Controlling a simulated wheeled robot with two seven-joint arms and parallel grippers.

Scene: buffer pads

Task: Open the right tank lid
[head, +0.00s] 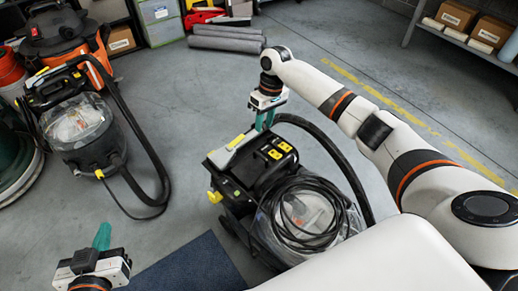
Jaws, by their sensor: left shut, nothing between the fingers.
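A black wet cleaning machine (240,185) stands on the floor in the middle of the head view. It has yellow latches and knobs, a grey-white handle strip (232,150) at its top edge, and a clear tank lid (335,222) at its right with a black cable coiled over it. My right gripper (264,124) points down at the machine's far top edge, beside the black hose. Whether its teal fingers touch anything, or are parted, I cannot tell. My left gripper (103,236) is shut and empty at the lower left, apart from the machine.
A similar machine (85,130) with a clear dome and hose stands at the left, near an orange-black vacuum (62,38). A dark blue mat (195,266) lies in front. Shelves with boxes (455,17) stand at the upper right. Grey floor between the machines is clear.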

